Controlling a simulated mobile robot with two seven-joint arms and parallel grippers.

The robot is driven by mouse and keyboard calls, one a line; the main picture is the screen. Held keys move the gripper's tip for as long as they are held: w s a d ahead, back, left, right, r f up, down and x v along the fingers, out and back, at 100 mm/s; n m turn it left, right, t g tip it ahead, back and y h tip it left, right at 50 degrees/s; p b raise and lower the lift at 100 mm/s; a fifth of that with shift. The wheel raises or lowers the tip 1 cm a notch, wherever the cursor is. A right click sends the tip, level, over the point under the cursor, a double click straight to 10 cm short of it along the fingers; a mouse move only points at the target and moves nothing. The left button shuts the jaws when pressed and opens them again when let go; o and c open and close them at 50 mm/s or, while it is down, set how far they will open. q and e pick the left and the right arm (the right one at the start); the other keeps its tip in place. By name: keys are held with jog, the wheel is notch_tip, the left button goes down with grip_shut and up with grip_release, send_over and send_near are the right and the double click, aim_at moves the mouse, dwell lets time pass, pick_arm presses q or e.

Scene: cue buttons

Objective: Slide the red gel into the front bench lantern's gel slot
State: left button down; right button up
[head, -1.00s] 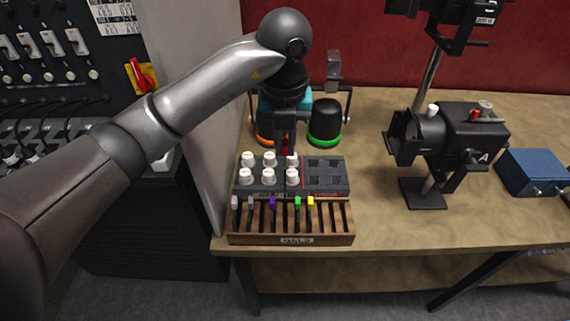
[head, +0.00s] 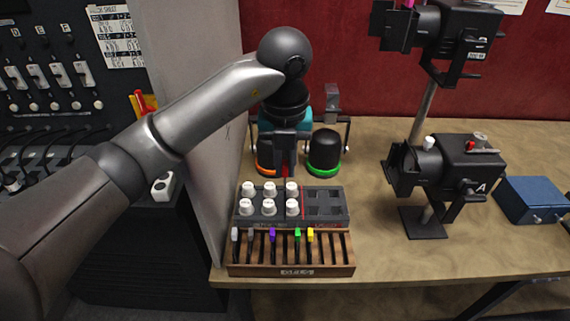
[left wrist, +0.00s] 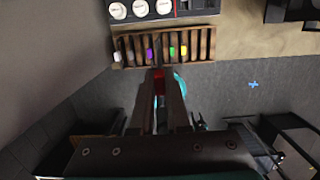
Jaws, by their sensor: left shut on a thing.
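In the left wrist view the red gel (left wrist: 159,84) sits between the fingertips, in front of the gel rack. The bench lantern (head: 465,163), black and marked A, stands to the right on a short post with a square base. The gripper is well left of it and apart from it. I cannot make out its gel slot clearly. My right gripper is not in view.
The wooden gel rack (head: 290,271) holds several coloured gels at the bench's front edge. Behind it is the dial box (head: 325,206). Black domes with orange and green rings (head: 324,152) stand further back. A second lantern (head: 455,35) is above, and a blue box (head: 532,200) is at right.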

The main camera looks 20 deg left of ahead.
pick_arm(q)
jog(key=shift+r+p, duration=3.5)
jog(key=shift+r, duration=1.15)
